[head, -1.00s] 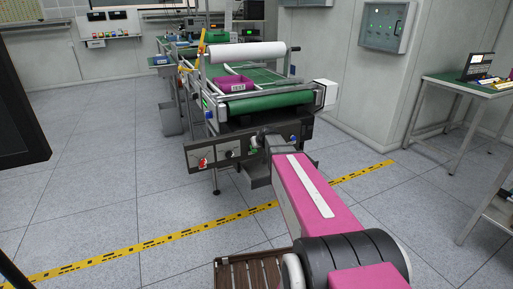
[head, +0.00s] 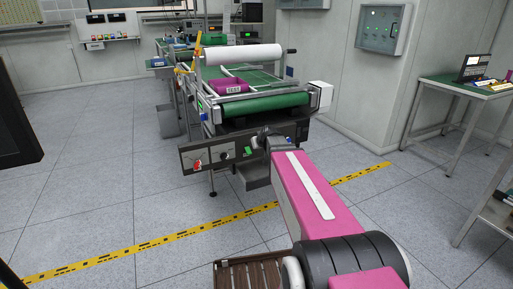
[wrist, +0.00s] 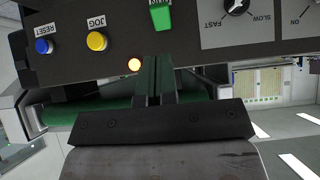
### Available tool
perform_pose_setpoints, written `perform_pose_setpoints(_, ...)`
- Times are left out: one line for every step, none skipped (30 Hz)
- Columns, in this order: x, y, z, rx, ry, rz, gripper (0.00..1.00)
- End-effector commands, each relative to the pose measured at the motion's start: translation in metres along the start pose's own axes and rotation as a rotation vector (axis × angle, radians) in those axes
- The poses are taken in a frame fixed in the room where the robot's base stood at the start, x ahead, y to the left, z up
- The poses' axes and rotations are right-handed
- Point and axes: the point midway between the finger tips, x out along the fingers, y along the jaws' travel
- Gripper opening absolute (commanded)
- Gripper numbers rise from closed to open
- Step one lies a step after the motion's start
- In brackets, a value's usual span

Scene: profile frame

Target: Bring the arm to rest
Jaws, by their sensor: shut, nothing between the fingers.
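My arm (head: 305,195), pink with a white strip, reaches forward from the lower right of the head view to the front of a conveyor machine (head: 250,106). Its far end is close to the machine's dark control panel (head: 215,153), and my gripper is hard to make out there. In the wrist view my gripper (wrist: 155,62) shows as two dark fingers side by side, shut and empty.
The machine carries a white roll (head: 243,54) and a magenta bin (head: 232,88). A yellow-black floor tape (head: 150,246) crosses in front. The floor at left is open.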

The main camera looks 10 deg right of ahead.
Motion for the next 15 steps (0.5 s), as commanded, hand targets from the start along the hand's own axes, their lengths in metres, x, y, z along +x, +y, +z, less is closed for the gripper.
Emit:
perform_pose_setpoints(-0.0083,-0.0027,0.0016,0.0,0.001,0.0,0.0)
perform_pose_setpoints(-0.0105,-0.0034,0.0017,0.0,0.001,0.0,0.0)
perform_pose_setpoints(-0.0127,-0.0041,0.0019,0.001,0.001,0.0,0.0)
perform_pose_setpoints(-0.0138,-0.0044,0.0019,0.001,0.001,0.0,0.0)
perform_pose_setpoints(-0.0144,-0.0045,0.0019,0.001,0.001,0.0,0.0)
perform_pose_setpoints(-0.0148,-0.0046,0.0018,0.001,0.001,0.0,0.0)
perform_pose_setpoints(-0.0147,-0.0046,0.0017,0.001,0.001,0.0,0.0)
perform_pose_setpoints(-0.0145,-0.0045,0.0016,0.001,0.0,0.0,0.0)
perform_pose_setpoints(-0.0143,-0.0045,0.0015,0.001,0.0,0.0,0.0)
perform_pose_setpoints(-0.0142,-0.0044,0.0015,0.001,0.0,0.0,0.0)
perform_pose_setpoints(-0.0141,-0.0044,0.0015,0.001,0.0,0.0,0.0)
perform_pose_setpoints(-0.0141,-0.0044,0.0015,0.001,0.0,0.0,0.0)
perform_pose_setpoints(-0.014,-0.0044,0.0016,0.001,0.0,0.0,0.0)
perform_pose_setpoints(-0.0141,-0.0047,0.0022,0.001,-0.001,0.0,0.0)
perform_pose_setpoints(-0.0142,-0.0056,0.005,0.003,-0.008,-0.002,0.0)
